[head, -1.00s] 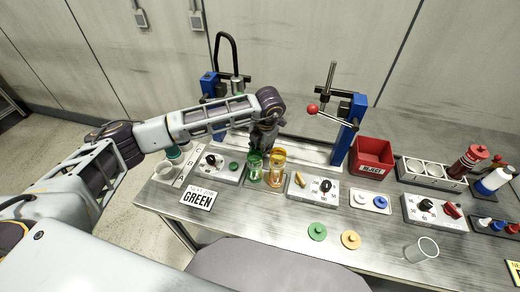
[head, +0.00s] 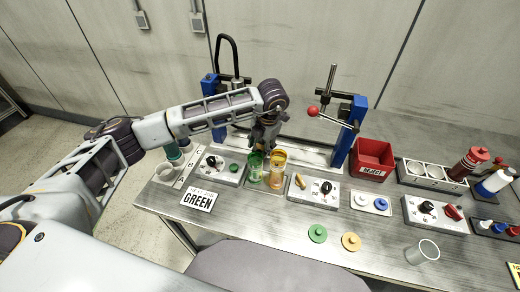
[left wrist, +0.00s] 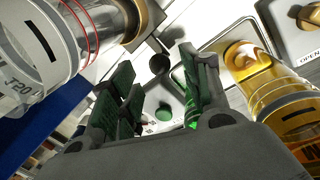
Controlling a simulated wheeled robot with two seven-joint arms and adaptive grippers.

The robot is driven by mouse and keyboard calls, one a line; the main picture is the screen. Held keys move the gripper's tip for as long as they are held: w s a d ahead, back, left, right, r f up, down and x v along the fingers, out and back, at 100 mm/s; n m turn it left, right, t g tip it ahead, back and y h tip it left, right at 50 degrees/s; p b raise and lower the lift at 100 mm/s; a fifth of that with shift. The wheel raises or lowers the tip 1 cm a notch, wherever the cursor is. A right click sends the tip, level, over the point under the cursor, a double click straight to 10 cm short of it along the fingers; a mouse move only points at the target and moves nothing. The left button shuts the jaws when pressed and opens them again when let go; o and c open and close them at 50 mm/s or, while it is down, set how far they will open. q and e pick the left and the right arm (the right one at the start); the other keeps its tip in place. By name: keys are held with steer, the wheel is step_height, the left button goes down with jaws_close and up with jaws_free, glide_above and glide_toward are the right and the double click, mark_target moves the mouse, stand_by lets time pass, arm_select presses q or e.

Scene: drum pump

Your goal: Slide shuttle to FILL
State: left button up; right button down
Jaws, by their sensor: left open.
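My left gripper (head: 265,143) is over the rear of the bench, just behind a green cup (head: 256,167) and an amber cup (head: 278,168). In the left wrist view its two dark green fingers (left wrist: 163,95) are spread, with nothing held between them. A dark round knob (left wrist: 160,63) shows beyond and between the fingers, apart from them. I cannot tell for sure whether it belongs to the shuttle. The shuttle and its FILL mark are not clearly visible; the gripper and cups hide part of the station between the blue posts (head: 351,128). My right gripper is not in view.
A clear cylinder with red rings (left wrist: 82,35) is close at upper left of the wrist view, and an amber vessel (left wrist: 285,100) at right. A red-knobbed lever (head: 313,110) and red reject bin (head: 372,160) stand right. The bench front is mostly clear near the GREEN sign (head: 198,199).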

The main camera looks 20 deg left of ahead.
arm_select(q)
step_height(320, 180, up, 9)
steer(key=d, duration=0.1)
steer(key=shift+s+d+f, duration=0.15)
steer(key=shift+s+d, duration=0.1)
steer(key=shift+s, duration=0.1)
